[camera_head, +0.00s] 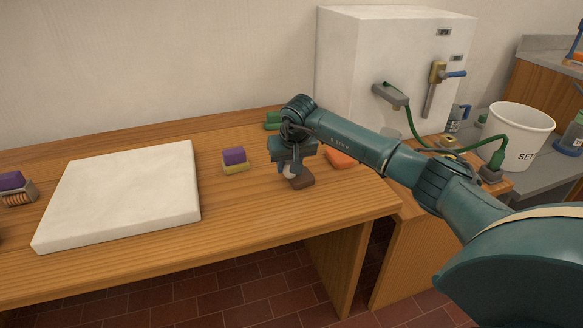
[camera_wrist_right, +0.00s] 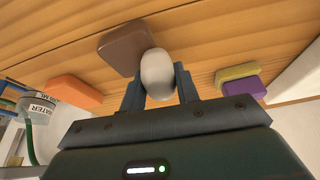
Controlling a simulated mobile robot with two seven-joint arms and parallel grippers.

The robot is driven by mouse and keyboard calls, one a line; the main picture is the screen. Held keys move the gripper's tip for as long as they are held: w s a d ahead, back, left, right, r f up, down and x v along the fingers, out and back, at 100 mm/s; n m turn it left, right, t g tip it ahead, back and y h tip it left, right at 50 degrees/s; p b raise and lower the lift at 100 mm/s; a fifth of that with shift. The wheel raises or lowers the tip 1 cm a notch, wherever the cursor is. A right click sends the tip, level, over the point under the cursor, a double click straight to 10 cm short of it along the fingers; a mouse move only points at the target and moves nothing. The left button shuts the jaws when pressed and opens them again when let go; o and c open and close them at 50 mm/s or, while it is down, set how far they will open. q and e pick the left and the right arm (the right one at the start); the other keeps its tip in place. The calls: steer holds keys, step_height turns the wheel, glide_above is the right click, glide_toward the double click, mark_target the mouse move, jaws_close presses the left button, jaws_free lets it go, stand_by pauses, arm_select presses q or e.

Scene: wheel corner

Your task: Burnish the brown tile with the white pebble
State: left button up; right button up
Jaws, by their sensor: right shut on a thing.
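The brown tile (camera_head: 301,182) lies on the wooden table near its right end. In the right wrist view the brown tile (camera_wrist_right: 122,48) shows as a flat rounded square just beyond the fingertips. The white pebble (camera_wrist_right: 157,75) is between the fingers of my right gripper (camera_wrist_right: 159,88), which is shut on it. The pebble overlaps a corner of the tile in that view; I cannot tell whether they touch. In the head view my right gripper (camera_head: 291,168) points down at the tile, and the pebble (camera_head: 289,171) shows only in part. My left gripper is not in view.
A purple-and-yellow block (camera_head: 234,160) stands left of the gripper, an orange block (camera_head: 341,158) to its right, and a green object (camera_head: 272,121) behind. A white slab (camera_head: 122,195) covers much of the table's left. A white machine (camera_head: 385,60) and a bucket (camera_head: 519,135) stand at right.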

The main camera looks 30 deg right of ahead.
steer(key=shift+w+f, duration=0.1)
steer(key=shift+w, duration=0.15)
steer(key=shift+s+d, duration=0.2)
steer(key=shift+d, duration=1.15)
steer(key=shift+s+d, duration=0.2)
steer(key=shift+d, duration=1.1)
steer(key=shift+r, duration=0.2)
steer(key=shift+r+p, duration=0.25)
steer(key=shift+p, duration=0.05)
step_height(320, 180, up, 6)
steer(key=p, duration=0.4)
steer(key=shift+f, duration=0.35)
steer(key=shift+a, duration=0.15)
